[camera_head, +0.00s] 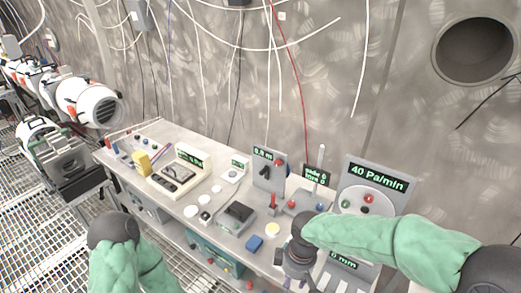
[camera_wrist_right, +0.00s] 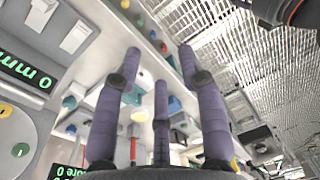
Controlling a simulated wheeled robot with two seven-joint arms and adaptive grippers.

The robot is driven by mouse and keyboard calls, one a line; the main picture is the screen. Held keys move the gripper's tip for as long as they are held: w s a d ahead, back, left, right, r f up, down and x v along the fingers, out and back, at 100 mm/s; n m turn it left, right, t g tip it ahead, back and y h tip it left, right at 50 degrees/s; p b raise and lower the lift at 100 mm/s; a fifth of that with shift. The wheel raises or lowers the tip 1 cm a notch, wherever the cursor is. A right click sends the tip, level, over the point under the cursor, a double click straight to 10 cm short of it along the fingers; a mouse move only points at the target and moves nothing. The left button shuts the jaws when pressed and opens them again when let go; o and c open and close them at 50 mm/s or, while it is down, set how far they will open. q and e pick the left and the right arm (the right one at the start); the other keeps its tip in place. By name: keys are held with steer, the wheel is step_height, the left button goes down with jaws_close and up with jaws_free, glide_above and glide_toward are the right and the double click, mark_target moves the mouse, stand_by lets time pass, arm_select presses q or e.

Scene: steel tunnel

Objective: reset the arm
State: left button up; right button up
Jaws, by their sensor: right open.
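My right arm, in a green sleeve (camera_head: 385,240), reaches in from the right in the head view. My right gripper (camera_head: 298,268) hangs over the front right part of the control bench, partly hidden by its own dark wrist. In the right wrist view its purple-grey fingers (camera_wrist_right: 160,66) are spread apart with nothing between them. My left arm, also green-sleeved (camera_head: 120,268), shows at the bottom left with a dark joint; its gripper is out of the picture.
The control bench (camera_head: 165,128) carries a grey lever panel (camera_head: 264,170), a "40 Pa/min" panel (camera_head: 372,186), a blue block (camera_head: 254,243) and a yellow block (camera_head: 141,163). White cylindrical machines (camera_head: 88,101) stand left over grating (camera_head: 22,220). Cables hang on the wall, which has a round opening (camera_head: 474,51).

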steer(key=s+f+m+y, duration=0.1)
steer(key=s+f+m, duration=0.2)
steer(key=f, duration=0.6)
steer(key=s+f+m+y, duration=0.1)
steer(key=s+f+m, duration=0.2)
steer(key=f, duration=0.6)
steer(key=s+d+f+m+y, duration=0.1)
steer(key=s+f+m, duration=0.3)
steer(key=f, duration=0.6)
steer(key=shift+m+t, duration=0.4)
steer(key=shift+m, duration=0.8)
